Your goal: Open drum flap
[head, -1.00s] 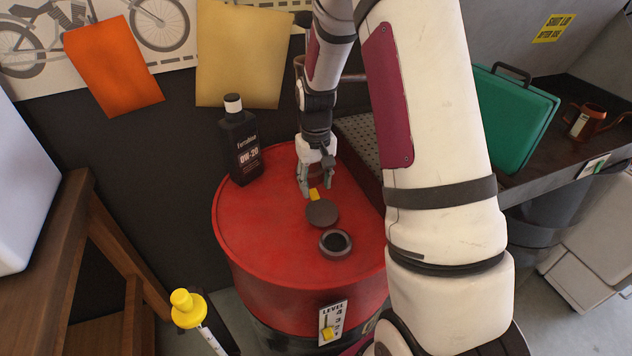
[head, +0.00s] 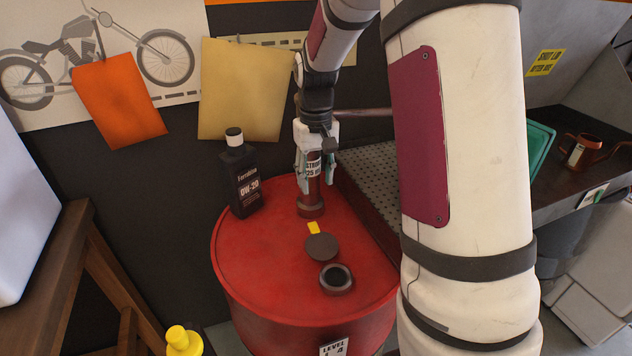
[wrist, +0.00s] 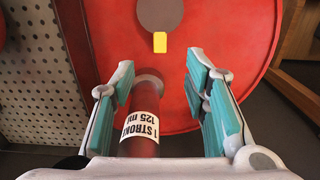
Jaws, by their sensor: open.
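The drum flap (head: 322,246) is a dark round disc with a yellow tab (head: 313,228), on the red drum (head: 265,250). It lies beside a dark ring with an open hole (head: 336,278). The disc (wrist: 160,12) and yellow tab (wrist: 160,42) also show in the wrist view, the disc cut by the top edge. My gripper (head: 314,182) is open, behind and above the tab. A red pump tube (wrist: 140,125) labelled "1 STROKE 125 ml" stands by the left finger in the wrist view. My fingers are spread wide; I cannot tell whether one touches the tube.
A black oil bottle (head: 240,178) stands on the drum at the left. A perforated metal tray (head: 375,180) borders the drum on the right. A yellow-capped object (head: 182,340) is at the bottom left. The drum's front left top is clear.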

